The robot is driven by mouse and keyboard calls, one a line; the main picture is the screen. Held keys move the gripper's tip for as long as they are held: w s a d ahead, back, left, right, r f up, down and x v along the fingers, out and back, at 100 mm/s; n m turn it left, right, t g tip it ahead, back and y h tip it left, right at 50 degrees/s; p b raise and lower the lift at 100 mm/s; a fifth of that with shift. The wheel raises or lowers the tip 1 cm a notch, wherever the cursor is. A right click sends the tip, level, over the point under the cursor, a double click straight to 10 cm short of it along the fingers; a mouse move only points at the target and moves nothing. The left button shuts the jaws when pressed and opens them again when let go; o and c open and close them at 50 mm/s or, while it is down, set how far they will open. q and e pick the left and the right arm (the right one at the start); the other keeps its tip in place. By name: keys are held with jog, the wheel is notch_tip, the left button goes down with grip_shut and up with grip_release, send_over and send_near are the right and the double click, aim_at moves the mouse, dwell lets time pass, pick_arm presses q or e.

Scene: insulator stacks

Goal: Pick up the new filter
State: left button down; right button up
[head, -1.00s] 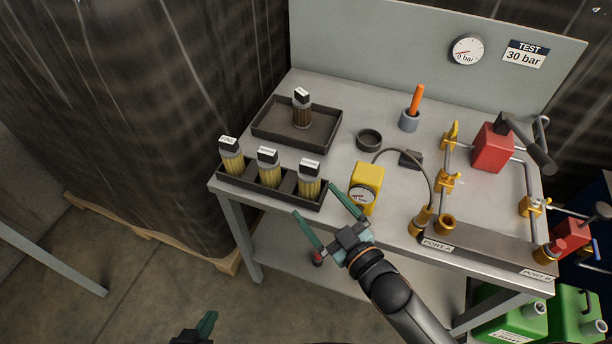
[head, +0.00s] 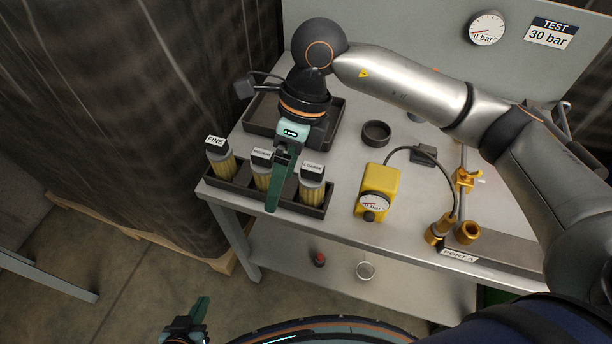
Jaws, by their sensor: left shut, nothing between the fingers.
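Three yellow pleated filters with dark caps stand in a black rack (head: 243,199) at the table's front left. The left filter (head: 222,165) is labelled FINE; the labels on the middle filter (head: 262,178) and right filter (head: 312,190) are too small to read surely. Which is the new one I cannot tell. My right gripper (head: 275,198) points down over the rack, in front of the gap between the middle and right filters. Its fingers are nearly in line, so their opening is hidden. My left gripper (head: 197,312) is shut and empty at the bottom left, away from the table.
A black ring (head: 376,133) and a yellow gauge box (head: 378,190) with a hose stand right of the rack. Brass fittings (head: 467,232) stand farther right. A lower shelf (head: 400,285) lies below.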

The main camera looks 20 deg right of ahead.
aim_at(312, 177)
jog(key=w+d+h, duration=0.1)
jog(key=d, duration=0.1)
jog(key=w+d+r+t+h, duration=0.1)
jog(key=w+d, duration=0.1)
jog(key=w+d+t+h, duration=0.1)
jog(key=w+d, duration=0.1)
jog(key=shift+w+d+r+m+h, duration=0.25)
jog(key=shift+d+r+m+h, duration=0.05)
jog(key=shift+d+f, duration=0.15)
jog(key=shift+f, duration=0.15)
notch_tip(312, 177, down, 6)
jog(key=shift+f, duration=0.1)
jog(key=shift+w+f+p, duration=0.1)
jog(key=shift+f+p, duration=0.65)
jog(key=shift+f, duration=2)
pick_arm(q)
jog(key=shift+w+r, duration=0.5)
jog(key=shift+r, duration=0.15)
pick_arm(e)
jog(key=shift+c, duration=0.4)
jog(key=shift+r, duration=0.1)
jog(key=c, duration=1.3)
